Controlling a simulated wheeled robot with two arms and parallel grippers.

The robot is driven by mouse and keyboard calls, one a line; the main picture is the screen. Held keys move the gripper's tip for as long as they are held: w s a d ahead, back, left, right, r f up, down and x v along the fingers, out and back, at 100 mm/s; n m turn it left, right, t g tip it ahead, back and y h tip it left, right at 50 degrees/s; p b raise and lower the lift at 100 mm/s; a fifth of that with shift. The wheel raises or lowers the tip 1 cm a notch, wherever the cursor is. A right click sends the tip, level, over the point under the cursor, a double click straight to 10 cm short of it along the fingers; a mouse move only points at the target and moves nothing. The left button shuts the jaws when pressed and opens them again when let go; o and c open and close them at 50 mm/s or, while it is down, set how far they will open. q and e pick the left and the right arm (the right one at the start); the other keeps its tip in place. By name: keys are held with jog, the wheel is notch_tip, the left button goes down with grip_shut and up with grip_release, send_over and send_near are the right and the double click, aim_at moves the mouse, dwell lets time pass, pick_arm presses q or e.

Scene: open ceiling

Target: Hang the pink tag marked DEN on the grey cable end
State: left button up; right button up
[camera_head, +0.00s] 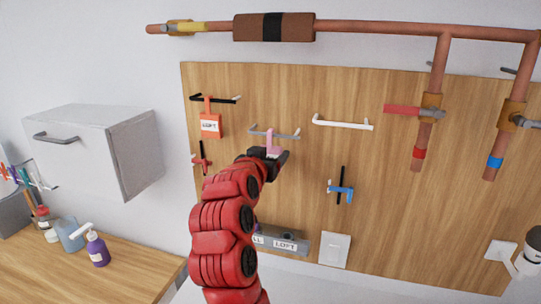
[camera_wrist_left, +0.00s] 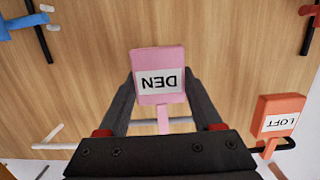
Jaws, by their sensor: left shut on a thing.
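The pink tag marked DEN (camera_wrist_left: 158,62) is between the fingers of my left gripper (camera_head: 267,153), which is shut on it. In the head view the pink tag (camera_head: 273,144) overlaps the middle of the grey cable end (camera_head: 288,136) on the board. In the wrist view its pink strap crosses the grey bar (camera_wrist_left: 178,121). I cannot tell whether the strap loops around the bar or lies in front of it. My left gripper partly hides the bar. My right gripper is not in view.
An orange LOFT tag (camera_head: 210,125) hangs on the black cable end (camera_head: 226,100) to the left. A white cable end (camera_head: 342,124) is to the right. Copper pipes (camera_head: 385,31) run above.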

pick_arm(q)
jog(key=o, duration=1.6)
jog(key=shift+c, duration=0.2)
